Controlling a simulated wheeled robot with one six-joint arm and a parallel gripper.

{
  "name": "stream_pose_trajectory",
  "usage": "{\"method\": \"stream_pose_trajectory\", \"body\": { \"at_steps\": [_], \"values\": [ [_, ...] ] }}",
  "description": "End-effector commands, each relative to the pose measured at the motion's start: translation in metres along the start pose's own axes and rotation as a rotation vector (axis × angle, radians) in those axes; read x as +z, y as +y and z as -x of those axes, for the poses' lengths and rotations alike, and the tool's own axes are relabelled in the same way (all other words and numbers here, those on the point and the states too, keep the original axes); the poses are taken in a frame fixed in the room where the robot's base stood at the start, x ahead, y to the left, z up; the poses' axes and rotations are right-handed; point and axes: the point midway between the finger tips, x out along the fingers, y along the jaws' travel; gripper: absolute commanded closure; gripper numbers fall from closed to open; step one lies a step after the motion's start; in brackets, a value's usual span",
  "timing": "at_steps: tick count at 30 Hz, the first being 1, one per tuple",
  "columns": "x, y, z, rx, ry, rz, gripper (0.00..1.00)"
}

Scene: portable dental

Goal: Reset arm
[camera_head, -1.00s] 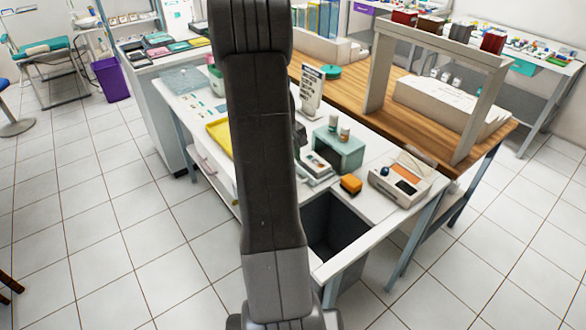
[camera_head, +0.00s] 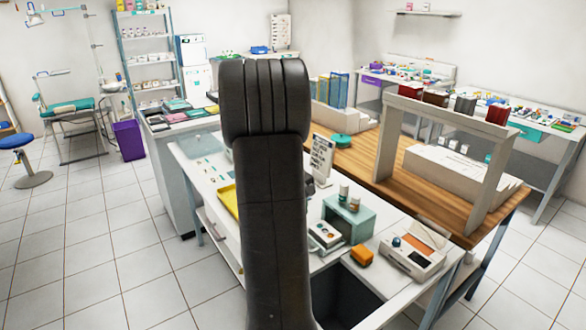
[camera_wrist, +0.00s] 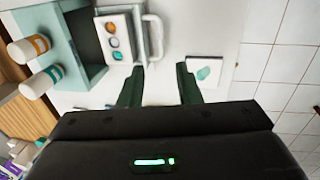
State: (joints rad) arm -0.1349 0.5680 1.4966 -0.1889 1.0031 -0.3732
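My arm rises through the middle of the head view as a tall dark link, and it hides part of the white table (camera_head: 216,205) behind it. My gripper does not show in the head view. In the wrist view my gripper (camera_wrist: 158,78) has its two dark fingers spread apart, with only the white tabletop between and beyond them. It looks open and empty, above the table. A white box with coloured round parts (camera_wrist: 116,36) lies beyond the left finger, and a white card with a teal mark (camera_wrist: 204,70) is near the right finger.
A teal open box (camera_head: 348,215) with bottles on top, an orange block (camera_head: 362,256) and a white device (camera_head: 411,252) stand on the table to the right. A yellow tray (camera_head: 229,200) is left of my arm.

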Motion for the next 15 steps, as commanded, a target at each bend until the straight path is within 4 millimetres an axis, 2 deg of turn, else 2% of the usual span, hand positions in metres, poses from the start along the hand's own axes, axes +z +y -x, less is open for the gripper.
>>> {"method": "stream_pose_trajectory", "body": {
  "at_steps": [15],
  "values": [
    [0.001,0.0,-0.095,-0.002,-0.005,0.0,0.69]
  ]
}}
